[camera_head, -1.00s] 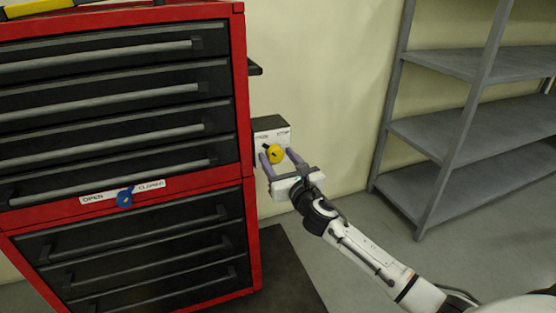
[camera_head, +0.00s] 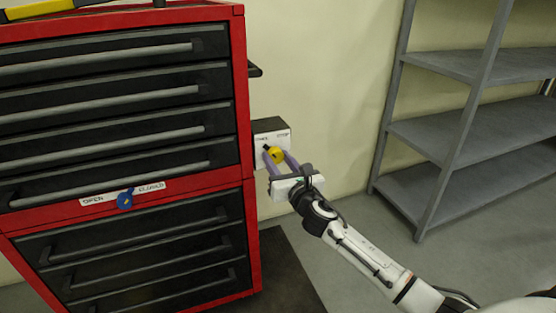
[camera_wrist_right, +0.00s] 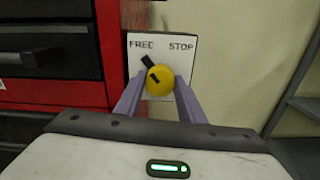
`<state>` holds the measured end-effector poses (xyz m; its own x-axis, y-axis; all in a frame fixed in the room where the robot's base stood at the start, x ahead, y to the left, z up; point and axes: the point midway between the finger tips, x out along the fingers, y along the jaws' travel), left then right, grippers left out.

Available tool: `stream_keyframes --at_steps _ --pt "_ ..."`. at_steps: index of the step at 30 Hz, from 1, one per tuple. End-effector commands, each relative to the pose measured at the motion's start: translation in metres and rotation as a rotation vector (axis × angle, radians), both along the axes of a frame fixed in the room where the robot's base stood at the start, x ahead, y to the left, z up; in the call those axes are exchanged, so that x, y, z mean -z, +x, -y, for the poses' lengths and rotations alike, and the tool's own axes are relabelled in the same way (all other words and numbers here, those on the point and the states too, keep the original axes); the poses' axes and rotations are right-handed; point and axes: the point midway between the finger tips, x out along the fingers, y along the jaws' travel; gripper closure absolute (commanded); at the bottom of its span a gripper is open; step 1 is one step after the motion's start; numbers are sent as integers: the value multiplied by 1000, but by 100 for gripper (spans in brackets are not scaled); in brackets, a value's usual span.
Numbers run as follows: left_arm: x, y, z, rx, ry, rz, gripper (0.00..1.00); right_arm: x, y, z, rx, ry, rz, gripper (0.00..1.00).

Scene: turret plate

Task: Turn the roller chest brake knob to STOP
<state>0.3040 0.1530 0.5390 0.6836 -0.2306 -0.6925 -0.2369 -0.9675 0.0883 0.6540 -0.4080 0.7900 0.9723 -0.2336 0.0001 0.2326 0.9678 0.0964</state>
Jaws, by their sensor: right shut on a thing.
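The brake knob (camera_head: 275,154) is yellow with a black pointer, on a white-faced panel (camera_head: 271,134) at the right side of the red roller chest (camera_head: 251,200). In the right wrist view the knob (camera_wrist_right: 160,82) sits below the words FREE and STOP, and its black pointer leans up and left, toward FREE. My right gripper (camera_head: 277,163) is shut on the knob, with one purple finger on each side of it; the gripper also shows in the wrist view (camera_wrist_right: 159,92). My left gripper is not in view.
A black side handle (camera_head: 255,70) juts out above the brake panel.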

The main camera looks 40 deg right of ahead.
Motion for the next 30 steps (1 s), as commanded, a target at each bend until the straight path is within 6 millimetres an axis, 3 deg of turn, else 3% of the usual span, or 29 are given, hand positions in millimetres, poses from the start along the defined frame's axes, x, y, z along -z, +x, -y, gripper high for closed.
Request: stream_keyframes --at_steps 30 --pt "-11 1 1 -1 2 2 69 0 0 0 0 904 216 87"
